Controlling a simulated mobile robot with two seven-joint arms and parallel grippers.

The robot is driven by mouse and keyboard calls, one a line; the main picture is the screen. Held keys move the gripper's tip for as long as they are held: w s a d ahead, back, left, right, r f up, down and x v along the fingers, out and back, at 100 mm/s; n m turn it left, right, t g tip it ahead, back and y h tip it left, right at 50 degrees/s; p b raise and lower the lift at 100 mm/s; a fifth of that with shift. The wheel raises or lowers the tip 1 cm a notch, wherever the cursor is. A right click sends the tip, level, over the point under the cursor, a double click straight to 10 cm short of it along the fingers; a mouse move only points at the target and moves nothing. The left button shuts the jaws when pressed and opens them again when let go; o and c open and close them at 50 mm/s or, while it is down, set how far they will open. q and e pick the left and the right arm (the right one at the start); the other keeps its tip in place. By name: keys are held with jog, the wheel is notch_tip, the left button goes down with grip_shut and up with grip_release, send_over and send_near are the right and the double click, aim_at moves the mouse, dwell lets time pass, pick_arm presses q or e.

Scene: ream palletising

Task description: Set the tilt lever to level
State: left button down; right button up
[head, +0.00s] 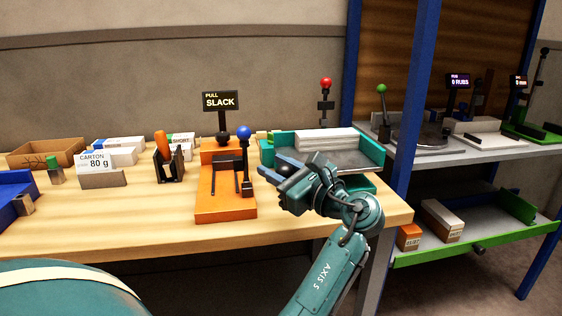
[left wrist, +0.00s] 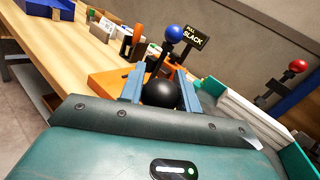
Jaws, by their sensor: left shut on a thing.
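A black ball knob (left wrist: 160,93) sits between the two blue-grey fingers of my left gripper (head: 272,168), which is shut on it. I take it for the tilt lever's knob; its stalk is hidden by the gripper. The gripper is at the front left of the teal tray machine (head: 371,152), which holds a white paper stack (head: 325,140). A red-ball lever (head: 326,84) stands upright behind that tray. A blue-ball lever (head: 243,132) stands on the orange machine (head: 226,207), just left of the gripper. My right gripper is not in view.
A black SLACK sign (head: 220,101) stands behind the orange machine. An orange-handled tool in a holder (head: 168,167), cartons and a brown box (head: 45,152) lie to the left. A blue rack post (head: 408,110) rises on the right.

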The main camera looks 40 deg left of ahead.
pick_arm(q)
jog(key=shift+s+f, duration=0.1)
jog(key=shift+f, duration=0.3)
jog(key=c, duration=1.4)
grip_release()
jog(key=o, duration=0.4)
jog(key=shift+r, duration=0.15)
jog(key=shift+c, duration=0.2)
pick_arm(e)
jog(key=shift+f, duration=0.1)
pick_arm(q)
jog(key=s+d+f, duration=0.1)
jog(key=d, duration=1.2)
jog(key=shift+s, duration=0.2)
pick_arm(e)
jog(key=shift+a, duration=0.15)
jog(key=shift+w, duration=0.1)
